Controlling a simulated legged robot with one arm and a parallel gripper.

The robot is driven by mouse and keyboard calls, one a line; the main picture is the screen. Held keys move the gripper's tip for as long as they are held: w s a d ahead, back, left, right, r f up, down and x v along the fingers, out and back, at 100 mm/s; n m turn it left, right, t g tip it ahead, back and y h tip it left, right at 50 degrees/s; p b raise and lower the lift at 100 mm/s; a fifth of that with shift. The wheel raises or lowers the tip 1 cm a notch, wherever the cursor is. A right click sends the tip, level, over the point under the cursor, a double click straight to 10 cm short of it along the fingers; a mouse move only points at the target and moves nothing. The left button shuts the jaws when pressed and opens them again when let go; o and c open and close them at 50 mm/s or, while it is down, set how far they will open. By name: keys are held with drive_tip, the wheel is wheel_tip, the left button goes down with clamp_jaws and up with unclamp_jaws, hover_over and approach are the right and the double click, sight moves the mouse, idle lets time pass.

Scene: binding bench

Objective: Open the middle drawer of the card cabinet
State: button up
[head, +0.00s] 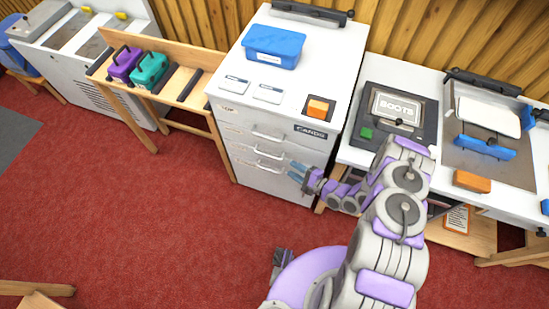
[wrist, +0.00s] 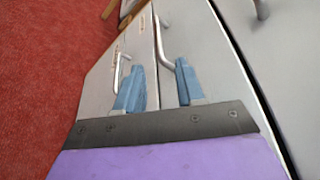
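The card cabinet (head: 228,112) is white, with "CARDS" on its front. Its drawers look shut and carry a top handle (head: 268,135), a middle handle (head: 258,152) and a bottom handle (head: 256,168). My gripper (head: 295,172) is at the right side of the cabinet front, low down. In the wrist view my blue fingers (wrist: 158,80) are apart, with nothing seen held. The middle handle (wrist: 163,40) lies ahead of the gap, its near end close to the right finger. The bottom handle (wrist: 119,68) is by the left finger; contact is unclear.
A blue tub (head: 273,48) and an orange block (head: 318,108) sit on the cabinet top. A wooden rack (head: 152,100) stands to the left and a white bench (head: 352,155) to the right. The red floor (head: 150,220) before the cabinet is clear.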

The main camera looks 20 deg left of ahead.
sight(272, 157)
drive_tip(key=shift+b+x, duration=0.95)
drive_tip(key=shift+x, duration=4.5)
drive_tip(key=shift+a+f, duration=0.2)
drive_tip(key=shift+a, duration=0.8)
drive_tip(key=shift+d+r, duration=0.15)
drive_tip(key=shift+d, duration=0.4)
drive_tip(key=c, duration=0.5)
clamp_jaws()
drive_tip(key=shift+a, duration=0.1)
